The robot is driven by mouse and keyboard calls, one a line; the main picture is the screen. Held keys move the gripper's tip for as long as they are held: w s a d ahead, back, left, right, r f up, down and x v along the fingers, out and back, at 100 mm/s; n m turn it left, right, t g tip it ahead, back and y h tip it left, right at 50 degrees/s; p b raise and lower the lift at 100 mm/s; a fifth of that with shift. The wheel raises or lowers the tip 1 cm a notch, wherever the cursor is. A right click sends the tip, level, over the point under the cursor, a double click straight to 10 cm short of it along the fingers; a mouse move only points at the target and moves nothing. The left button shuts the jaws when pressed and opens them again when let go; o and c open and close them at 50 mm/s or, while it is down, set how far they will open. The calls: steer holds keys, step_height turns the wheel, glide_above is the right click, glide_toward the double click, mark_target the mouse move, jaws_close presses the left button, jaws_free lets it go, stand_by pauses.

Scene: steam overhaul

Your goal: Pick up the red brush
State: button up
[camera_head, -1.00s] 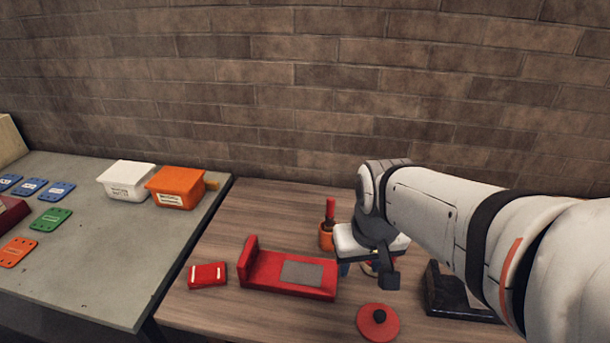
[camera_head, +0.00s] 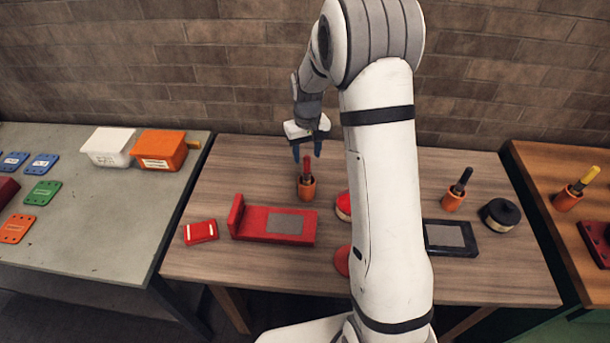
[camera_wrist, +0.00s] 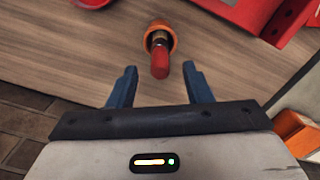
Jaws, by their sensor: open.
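The red brush (camera_head: 307,168) stands upright in an orange cup (camera_head: 306,189) on the wooden table, with its red handle upward. In the wrist view the brush (camera_wrist: 160,62) rises from the orange cup (camera_wrist: 160,33), and its handle end points toward my gripper. My gripper (camera_head: 307,153) is open and empty, with its blue fingers just above the handle top. In the wrist view the fingertips of my gripper (camera_wrist: 159,80) lie on either side of the handle's line, apart from it. The brush's lower end is hidden in the cup.
A red tray-like stand (camera_head: 250,225) and a small red box (camera_head: 200,232) lie in front. A black-handled brush (camera_head: 460,183) stands right in another cup, near a black tin (camera_head: 500,214) and a dark plate (camera_head: 450,239). My arm hides part of the table's middle.

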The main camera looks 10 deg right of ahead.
mark_target(307, 169)
step_height(307, 169, down, 7)
steer(key=shift+p, duration=1.15)
steer(key=shift+c, duration=0.2)
jaws_close()
